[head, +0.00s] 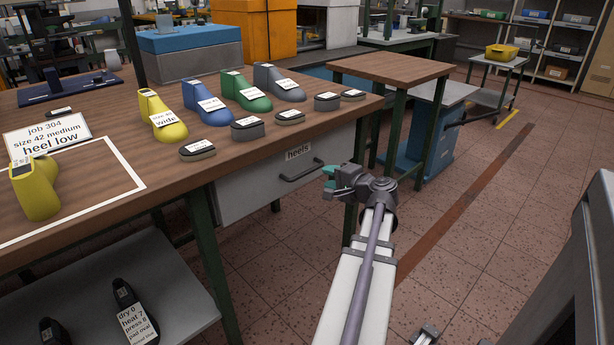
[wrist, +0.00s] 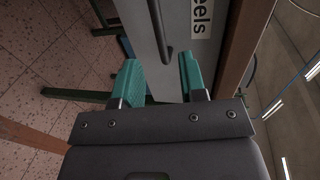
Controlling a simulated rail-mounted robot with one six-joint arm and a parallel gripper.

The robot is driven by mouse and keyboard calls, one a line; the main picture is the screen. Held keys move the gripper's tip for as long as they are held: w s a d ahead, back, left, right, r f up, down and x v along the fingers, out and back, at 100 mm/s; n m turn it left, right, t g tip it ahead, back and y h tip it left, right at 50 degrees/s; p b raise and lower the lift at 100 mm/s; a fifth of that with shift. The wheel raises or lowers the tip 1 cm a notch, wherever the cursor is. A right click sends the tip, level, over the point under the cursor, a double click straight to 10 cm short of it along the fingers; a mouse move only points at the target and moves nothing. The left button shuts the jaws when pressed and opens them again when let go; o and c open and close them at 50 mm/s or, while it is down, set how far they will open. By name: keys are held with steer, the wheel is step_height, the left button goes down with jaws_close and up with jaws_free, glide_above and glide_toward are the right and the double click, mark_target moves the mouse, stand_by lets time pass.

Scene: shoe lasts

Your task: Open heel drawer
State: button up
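The heel drawer (head: 262,182) is a light grey front under the wooden workbench, labelled "heels" (head: 298,152). It looks shut. Its dark bar handle (head: 302,171) is below the label. My gripper (head: 328,182) is to the right of the handle in the head view, apart from it. In the wrist view my gripper (wrist: 160,75) shows two teal fingers spread apart with nothing between them. The drawer front (wrist: 142,20) is ahead of the fingers, with the handle (wrist: 160,28) between and beyond their tips and part of the label (wrist: 200,17) to its right.
The workbench (head: 110,192) holds coloured shoe lasts (head: 205,103), several dark heel pieces (head: 247,128) and a job card (head: 47,136). A green bench leg (head: 350,222) stands beside my gripper. A smaller wooden table (head: 390,66) is behind.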

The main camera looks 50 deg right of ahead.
mark_target(310, 172)
steer(key=b+x, duration=0.1)
steer(key=x, duration=0.8)
steer(key=shift+a+f+b, duration=0.1)
steer(key=shift+b, duration=0.2)
steer(key=shift+c, duration=0.4)
jaws_close()
